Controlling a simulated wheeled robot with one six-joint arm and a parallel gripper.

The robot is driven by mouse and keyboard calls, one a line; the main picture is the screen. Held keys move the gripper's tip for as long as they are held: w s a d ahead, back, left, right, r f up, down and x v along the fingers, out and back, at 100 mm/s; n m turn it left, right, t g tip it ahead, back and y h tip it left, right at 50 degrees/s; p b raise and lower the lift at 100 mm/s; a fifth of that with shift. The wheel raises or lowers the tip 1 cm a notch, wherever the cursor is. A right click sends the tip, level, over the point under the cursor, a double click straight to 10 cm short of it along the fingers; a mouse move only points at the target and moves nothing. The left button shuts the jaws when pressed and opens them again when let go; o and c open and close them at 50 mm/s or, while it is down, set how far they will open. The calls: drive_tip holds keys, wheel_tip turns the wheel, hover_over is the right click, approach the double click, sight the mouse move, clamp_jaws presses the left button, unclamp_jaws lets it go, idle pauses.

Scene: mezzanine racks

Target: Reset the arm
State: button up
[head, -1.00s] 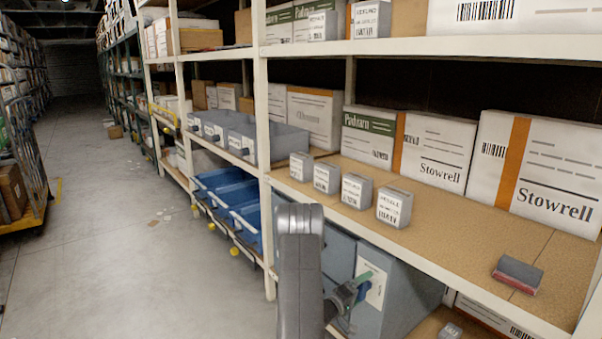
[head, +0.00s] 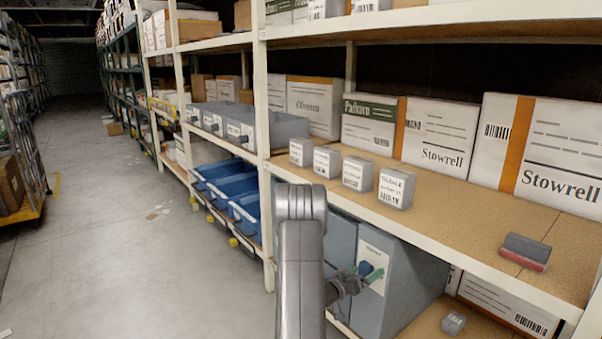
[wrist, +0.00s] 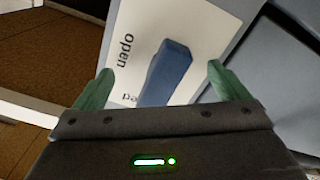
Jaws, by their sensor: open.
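My gripper (head: 372,272) is open in front of a grey-blue cabinet or bin front (head: 405,285) under the rack's tan shelf. In the wrist view its two green fingers stand apart (wrist: 160,72), with a blue handle or lever (wrist: 166,74) showing between them. Whether the fingers touch the handle I cannot tell. Behind the handle is a white label plate (wrist: 122,22) with the word "open" and part of another word. The plate also shows in the head view (head: 375,248).
The tan shelf (head: 450,215) above holds several small grey boxes (head: 396,188), large white cartons (head: 440,140) and a dark-red block (head: 525,252). Blue bins (head: 228,188) stand to the left. A white upright (head: 265,240) is beside my arm. The aisle floor (head: 120,230) is mostly clear.

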drive_tip(key=m+b, duration=0.3)
drive_tip(key=shift+f+m, duration=0.2)
drive_tip(key=shift+m, duration=0.1)
drive_tip(key=shift+r+m+b, duration=0.15)
drive_tip(key=shift+m+b, duration=0.6)
drive_tip(key=shift+m, duration=0.15)
